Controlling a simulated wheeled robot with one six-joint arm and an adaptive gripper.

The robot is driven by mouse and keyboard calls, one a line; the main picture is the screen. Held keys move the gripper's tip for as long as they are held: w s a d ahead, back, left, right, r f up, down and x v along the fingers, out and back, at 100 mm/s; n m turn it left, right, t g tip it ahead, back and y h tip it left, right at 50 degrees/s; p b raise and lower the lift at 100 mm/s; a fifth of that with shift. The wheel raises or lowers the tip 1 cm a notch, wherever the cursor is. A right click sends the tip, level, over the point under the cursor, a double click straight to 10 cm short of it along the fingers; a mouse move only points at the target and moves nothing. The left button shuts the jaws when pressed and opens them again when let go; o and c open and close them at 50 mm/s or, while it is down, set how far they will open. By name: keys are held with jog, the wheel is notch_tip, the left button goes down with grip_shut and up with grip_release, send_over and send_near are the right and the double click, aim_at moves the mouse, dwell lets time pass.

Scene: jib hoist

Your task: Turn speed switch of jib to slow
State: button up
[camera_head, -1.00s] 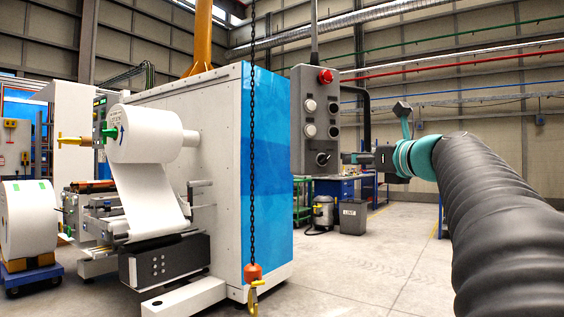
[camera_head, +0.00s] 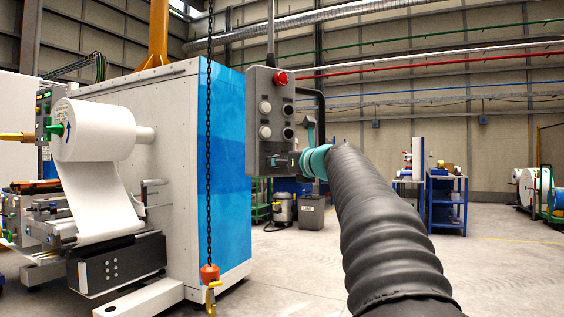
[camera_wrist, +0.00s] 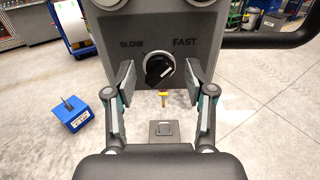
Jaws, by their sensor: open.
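The jib's grey control pendant (camera_head: 262,108) hangs in front of the blue and white machine in the head view, with a red button on top and several round buttons. The black speed switch (camera_wrist: 159,70) shows in the wrist view on the pendant's lower face, between the labels SLOW at left and FAST at right. Its light pointer mark is tilted, toward the upper right as far as I can tell. My gripper (camera_wrist: 160,92) is open, one finger on each side of the switch and apart from it. In the head view my gripper (camera_head: 285,160) covers the switch.
A black chain with an orange hook block (camera_head: 209,273) hangs left of the pendant. A black bar handle (camera_head: 318,100) curves out from the pendant's right side. A blue box (camera_wrist: 76,113) lies on the floor below.

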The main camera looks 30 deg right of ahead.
grip_shut()
jog(key=shift+n, duration=0.4)
jog(key=n+b, duration=0.4)
jog(key=n, duration=1.3)
jog(key=shift+b, duration=0.3)
jog(key=shift+r, duration=0.1)
dwell(0.4)
